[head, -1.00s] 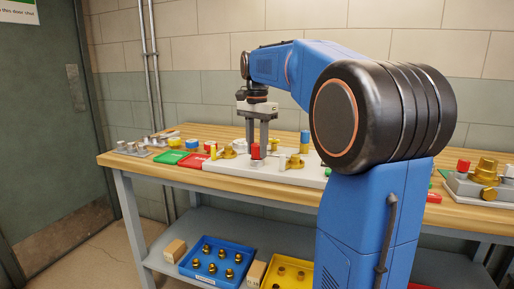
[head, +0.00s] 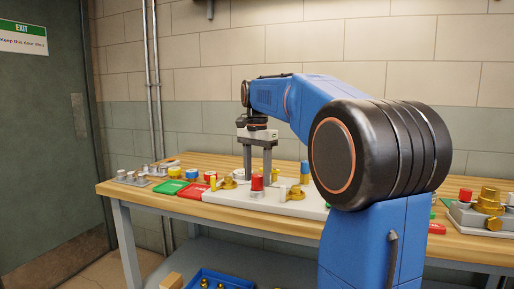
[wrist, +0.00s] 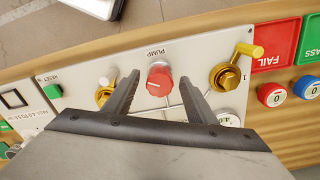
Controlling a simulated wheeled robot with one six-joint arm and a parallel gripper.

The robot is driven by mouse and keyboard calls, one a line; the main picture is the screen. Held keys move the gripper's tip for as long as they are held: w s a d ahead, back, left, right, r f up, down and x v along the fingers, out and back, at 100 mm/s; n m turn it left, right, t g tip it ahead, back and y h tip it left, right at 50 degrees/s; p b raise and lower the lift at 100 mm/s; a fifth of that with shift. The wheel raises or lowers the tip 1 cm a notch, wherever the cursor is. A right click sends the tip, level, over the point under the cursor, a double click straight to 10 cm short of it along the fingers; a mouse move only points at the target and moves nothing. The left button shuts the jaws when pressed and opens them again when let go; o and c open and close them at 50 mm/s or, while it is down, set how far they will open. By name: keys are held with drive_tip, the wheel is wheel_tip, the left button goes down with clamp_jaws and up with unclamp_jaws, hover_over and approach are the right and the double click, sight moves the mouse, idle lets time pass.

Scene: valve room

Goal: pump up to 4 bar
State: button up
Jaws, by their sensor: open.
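The pump knob, a red cap (wrist: 159,82) with a white mark, sits under the word PUMP on a pale panel (wrist: 195,50) in the wrist view. It also shows as a red cap (head: 257,182) on the bench in the head view. My gripper (head: 257,176) points down at it, open and empty. In the wrist view its fingers lie to either side of the red cap; whether they reach down to its height I cannot tell. A white round dial (wrist: 229,119) is partly hidden behind the right finger, its reading not legible.
A brass valve with a yellow lever (wrist: 226,76) stands right of the knob; another brass valve (wrist: 103,96) is partly hidden by the left finger. A green RESET button (wrist: 53,92) lies left. Red FAIL (wrist: 276,46) and green PASS (wrist: 310,42) plates lie right.

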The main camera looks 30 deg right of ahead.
sight(257, 175)
wheel_tip(257, 175, up, 16)
idle(0.5)
drive_tip(key=shift+r, duration=0.1)
drive_tip(key=s+a+f+n+t, duration=0.1)
drive_tip(key=s+a+f+n, duration=0.4)
drive_tip(key=s+f, duration=0.4)
drive_tip(key=s+a+f+n+t, duration=0.2)
drive_tip(key=s+a+f+n, duration=0.2)
drive_tip(key=s+f, duration=0.5)
drive_tip(key=s+a+f+n+t, duration=0.1)
drive_tip(key=s+a+f+n, duration=0.4)
drive_tip(key=f, duration=1.6)
drive_tip(key=s+a, duration=0.1)
drive_tip(key=s, duration=0.3)
drive_tip(key=shift+s+n+t, duration=0.25)
drive_tip(key=shift+n+t, duration=0.05)
drive_tip(key=shift+t, duration=0.1)
drive_tip(key=shift+r, duration=0.1)
